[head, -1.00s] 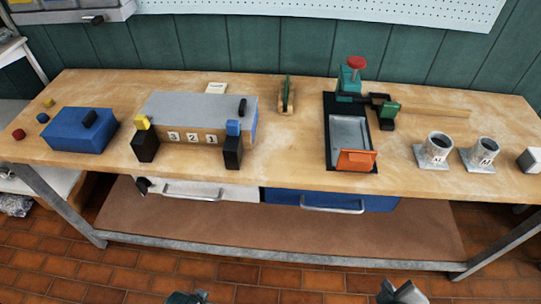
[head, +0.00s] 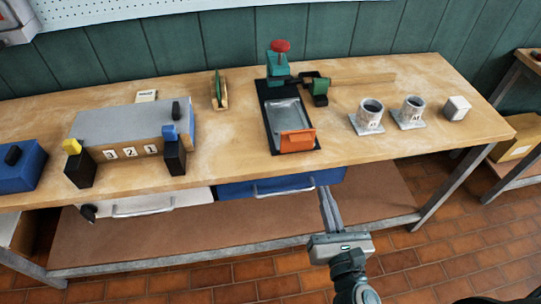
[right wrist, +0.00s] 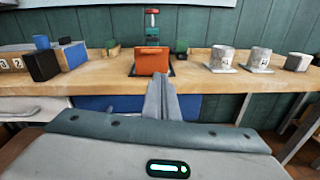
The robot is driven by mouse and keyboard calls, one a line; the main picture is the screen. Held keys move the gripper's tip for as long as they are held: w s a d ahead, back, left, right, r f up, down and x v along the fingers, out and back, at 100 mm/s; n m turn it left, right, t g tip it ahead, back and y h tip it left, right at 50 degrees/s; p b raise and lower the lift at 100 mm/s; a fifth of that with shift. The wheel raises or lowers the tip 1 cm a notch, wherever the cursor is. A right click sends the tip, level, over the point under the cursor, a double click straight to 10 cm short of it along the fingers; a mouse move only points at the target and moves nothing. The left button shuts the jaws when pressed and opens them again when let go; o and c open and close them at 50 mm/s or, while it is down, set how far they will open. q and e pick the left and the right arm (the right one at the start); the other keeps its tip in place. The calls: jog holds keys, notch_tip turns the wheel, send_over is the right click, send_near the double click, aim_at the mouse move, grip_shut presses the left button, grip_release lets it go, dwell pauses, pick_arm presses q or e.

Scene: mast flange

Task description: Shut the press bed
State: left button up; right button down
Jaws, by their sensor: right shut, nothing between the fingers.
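The press stands on the bench with a black base, a grey bed (head: 283,116) and an orange front plate (head: 297,141). A green press head (head: 278,66) with a red knob (head: 280,46) rises behind the bed. In the right wrist view the orange plate (right wrist: 152,61) faces me and hides the bed. My right gripper (head: 328,193) has its fingers together and empty, in front of the bench edge, below and a little right of the orange plate. It also shows in the right wrist view (right wrist: 161,82), pointing toward the plate without visible contact. My left gripper is out of view.
Two grey metal cups (head: 370,114) stand right of the press, with a pale block (head: 457,108) beyond. A grey box (head: 135,120) numbered 3 2 1 stands left. Below the bench top are a blue drawer (head: 270,187) and a white drawer (head: 150,203).

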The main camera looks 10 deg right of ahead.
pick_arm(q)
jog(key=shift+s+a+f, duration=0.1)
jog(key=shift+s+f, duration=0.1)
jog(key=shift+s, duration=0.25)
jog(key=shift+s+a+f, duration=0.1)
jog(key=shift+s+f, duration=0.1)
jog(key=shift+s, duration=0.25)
pick_arm(e)
jog(key=shift+a+r+n+y, duration=0.35)
jog(key=shift+a+n+y, duration=0.25)
jog(key=shift+n, duration=0.5)
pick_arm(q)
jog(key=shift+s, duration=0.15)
pick_arm(e)
jog(key=shift+w, duration=0.15)
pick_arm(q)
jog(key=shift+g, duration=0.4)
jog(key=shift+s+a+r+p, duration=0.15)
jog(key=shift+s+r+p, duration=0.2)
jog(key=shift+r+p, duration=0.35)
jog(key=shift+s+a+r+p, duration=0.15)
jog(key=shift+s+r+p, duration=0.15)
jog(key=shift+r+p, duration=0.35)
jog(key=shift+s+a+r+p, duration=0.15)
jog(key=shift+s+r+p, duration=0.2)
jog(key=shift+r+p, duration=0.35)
pick_arm(e)
jog(key=w, duration=1.3)
jog(key=shift+w+a, duration=0.25)
jog(key=shift+w, duration=0.1)
